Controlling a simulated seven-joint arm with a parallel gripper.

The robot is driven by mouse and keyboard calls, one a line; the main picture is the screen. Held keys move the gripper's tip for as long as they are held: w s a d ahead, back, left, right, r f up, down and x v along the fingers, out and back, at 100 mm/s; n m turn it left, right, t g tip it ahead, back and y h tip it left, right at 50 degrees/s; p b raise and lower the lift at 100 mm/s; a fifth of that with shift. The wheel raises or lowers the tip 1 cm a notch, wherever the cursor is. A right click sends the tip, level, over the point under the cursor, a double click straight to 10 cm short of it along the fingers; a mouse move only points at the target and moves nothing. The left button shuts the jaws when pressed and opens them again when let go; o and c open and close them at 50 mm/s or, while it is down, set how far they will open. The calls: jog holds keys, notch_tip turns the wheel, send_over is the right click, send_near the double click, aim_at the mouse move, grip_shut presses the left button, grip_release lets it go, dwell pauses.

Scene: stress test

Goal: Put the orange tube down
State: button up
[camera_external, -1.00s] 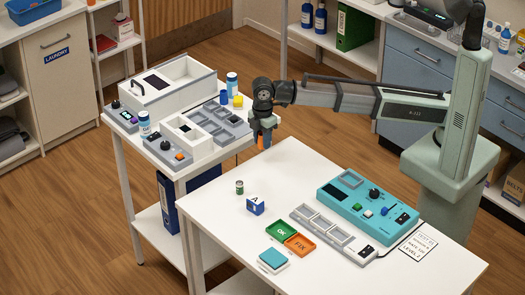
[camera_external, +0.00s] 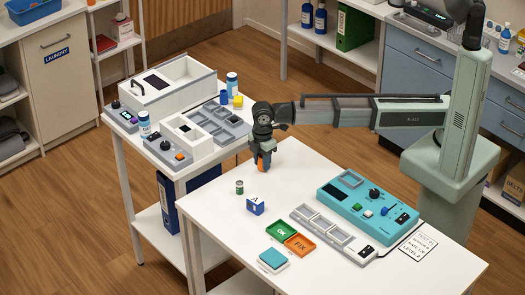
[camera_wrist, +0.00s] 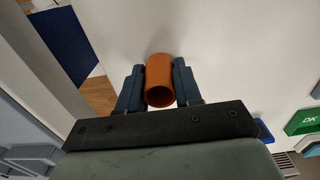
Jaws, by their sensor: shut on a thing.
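The orange tube (camera_wrist: 159,82) is between the two fingers of my gripper (camera_wrist: 158,88) in the wrist view, with its open end facing the camera. In the external view my gripper (camera_external: 263,160) is over the far left part of the white table (camera_external: 320,172), pointing down, shut on the orange tube (camera_external: 264,162). Only part of the tube shows there. I cannot tell whether its lower end touches the table.
A small green can (camera_external: 239,187) and a blue block marked A (camera_external: 256,207) stand nearby. A green OK tray (camera_external: 281,230), an orange FIX tray (camera_external: 300,244), a grey rack (camera_external: 325,230) and a teal device (camera_external: 367,208) lie nearer the front. The table around the gripper is clear.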

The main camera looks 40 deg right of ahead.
jog(key=shift+f, duration=0.2)
jog(key=shift+f, duration=0.15)
jog(key=o, duration=1)
notch_tip(320, 180, up, 12)
jog(key=shift+r, duration=0.2)
